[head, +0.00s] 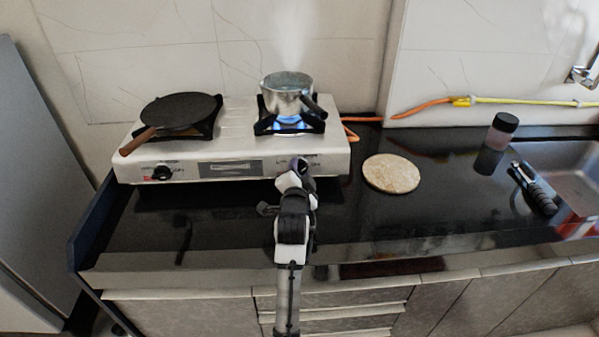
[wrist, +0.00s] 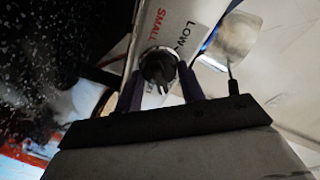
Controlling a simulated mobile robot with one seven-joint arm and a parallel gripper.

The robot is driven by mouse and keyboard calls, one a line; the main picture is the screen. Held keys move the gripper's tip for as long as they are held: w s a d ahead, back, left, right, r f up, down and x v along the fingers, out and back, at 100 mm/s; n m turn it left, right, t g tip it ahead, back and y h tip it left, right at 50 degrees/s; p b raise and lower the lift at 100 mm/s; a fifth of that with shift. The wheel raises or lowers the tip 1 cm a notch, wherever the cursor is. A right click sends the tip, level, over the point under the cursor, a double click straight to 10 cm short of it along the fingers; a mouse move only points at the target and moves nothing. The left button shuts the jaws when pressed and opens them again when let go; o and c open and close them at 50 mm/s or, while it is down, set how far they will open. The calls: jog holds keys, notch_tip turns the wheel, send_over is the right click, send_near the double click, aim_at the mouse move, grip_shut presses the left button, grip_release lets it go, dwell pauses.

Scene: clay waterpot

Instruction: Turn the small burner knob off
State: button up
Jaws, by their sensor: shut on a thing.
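The burner knob (wrist: 158,66) is dark and round, on the white stove front beside the words "SMALL" and "LOW" in the wrist view. My gripper (wrist: 160,84) has one purple finger on each side of it and is shut on it. In the head view my gripper (head: 300,166) reaches the right part of the stove front (head: 330,164) and hides this knob. A blue flame (head: 289,119) burns on the right burner under a small steel pot (head: 287,92). Steam rises above the pot.
A black pan (head: 180,110) with a wooden handle sits on the left burner. Another knob (head: 162,173) is at the stove's left front. A round board (head: 391,173) lies right of the stove. A dark jar (head: 497,143) stands near the sink (head: 580,185). An orange hose (head: 420,106) runs along the wall.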

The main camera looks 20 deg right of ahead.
jog(key=m+g+b, duration=0.1)
jog(key=m, duration=0.5)
jog(key=shift+m, duration=0.4)
dwell(0.4)
jog(key=o, duration=1)
jog(key=shift+c, duration=0.2)
jog(key=b+v, duration=0.3)
jog(key=v, duration=1)
jog(key=shift+s+a+r, duration=0.2)
jog(key=shift+s+a, duration=0.05)
jog(key=shift+s, duration=0.05)
